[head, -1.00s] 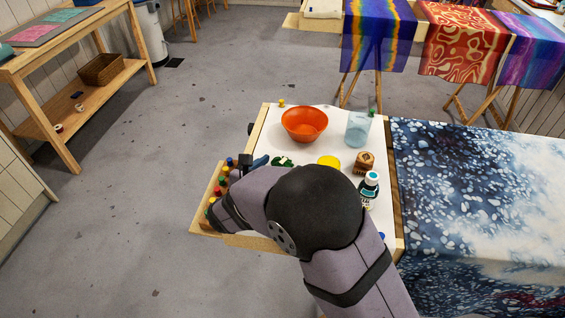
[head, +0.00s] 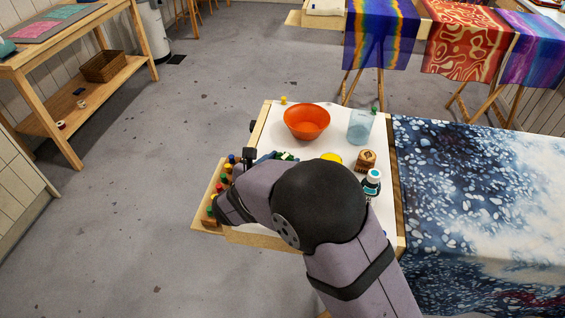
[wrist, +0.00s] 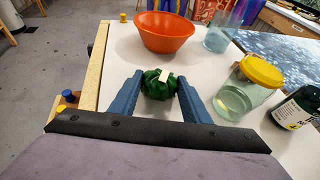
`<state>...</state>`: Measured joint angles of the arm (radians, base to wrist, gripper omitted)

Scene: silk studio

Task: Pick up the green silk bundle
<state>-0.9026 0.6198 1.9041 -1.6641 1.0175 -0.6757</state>
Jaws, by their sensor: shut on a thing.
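The green silk bundle (wrist: 157,88) with a pale tag sits between the two blue fingers of my gripper (wrist: 160,90) in the wrist view. The fingers are shut on its sides. In the head view only a small part of the bundle (head: 286,156) shows beside my gripper (head: 268,157); my arm hides much of the near side. I cannot tell whether the bundle still touches the white tabletop (head: 262,143).
An orange bowl (head: 307,121) and a clear cup (head: 360,128) stand behind. A jar with a yellow lid (wrist: 244,87) and a dark bottle (wrist: 297,110) are to the right. A wooden stamp (head: 366,160) is near them. A rack of colored pegs (head: 212,200) lies left.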

